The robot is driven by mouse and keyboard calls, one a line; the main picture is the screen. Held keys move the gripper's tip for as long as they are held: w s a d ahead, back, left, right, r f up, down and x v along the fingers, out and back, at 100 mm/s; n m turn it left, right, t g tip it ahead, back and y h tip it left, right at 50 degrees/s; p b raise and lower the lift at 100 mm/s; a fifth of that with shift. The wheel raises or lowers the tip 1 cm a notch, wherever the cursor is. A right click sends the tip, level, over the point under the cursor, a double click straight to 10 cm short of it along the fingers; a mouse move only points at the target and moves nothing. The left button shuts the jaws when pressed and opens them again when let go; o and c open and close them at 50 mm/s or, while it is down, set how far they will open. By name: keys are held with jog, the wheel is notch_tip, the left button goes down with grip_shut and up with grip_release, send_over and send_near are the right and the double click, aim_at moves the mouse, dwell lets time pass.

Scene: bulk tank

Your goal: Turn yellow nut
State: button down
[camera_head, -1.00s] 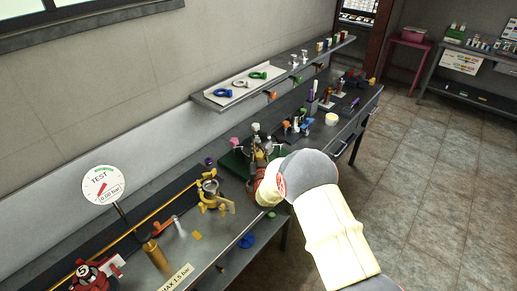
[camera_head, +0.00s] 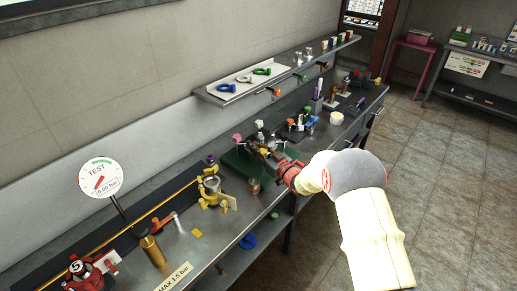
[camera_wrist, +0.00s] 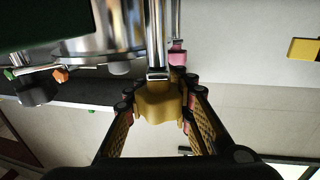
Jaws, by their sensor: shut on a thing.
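The yellow nut (camera_wrist: 160,103) sits in the middle of the wrist view, at the end of a bright metal rod. My gripper (camera_wrist: 160,108) has one finger on each side of it, with the fingertips close against it. The gripper is shut on the nut. In the head view my gripper (camera_head: 283,168) is at the right side of a metal fixture on a green base (camera_head: 240,167). The nut is hard to make out there among the metal parts and my wrist.
A pink knob (camera_wrist: 177,55) is close behind the rod, and a large metal cylinder (camera_wrist: 98,36) is at upper left. On the bench, a yellow-handled fitting (camera_head: 211,190) and a small copper-coloured cup (camera_head: 254,186) stand left of my gripper. A shelf (camera_head: 240,92) runs above.

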jog(key=shift+s+a+r+n+g+y+p, duration=0.15)
jog(key=shift+s+a+n+g+y, duration=0.15)
jog(key=shift+n+g+y, duration=1.05)
jog(key=shift+s+a+f+n+g+y+p, duration=0.15)
jog(key=shift+s+n+g+y, duration=0.4)
jog(key=shift+n+g, duration=0.9)
jog(key=shift+s+a+r+n+g+y+p, duration=0.1)
jog(key=shift+s+a+n+g+y, duration=0.15)
jog(key=shift+n+g+y, duration=1.2)
jog(key=shift+m+g+h, duration=0.45)
jog(key=shift+g, duration=0.4)
jog(key=c, duration=1.5)
grip_release()
jog(key=shift+s, duration=0.1)
jog(key=shift+o, duration=0.2)
jog(key=s+d, duration=0.2)
jog(key=d, duration=0.9)
jog(key=shift+s+d, duration=0.2)
jog(key=shift+d, duration=0.15)
jog(key=shift+o, duration=0.2)
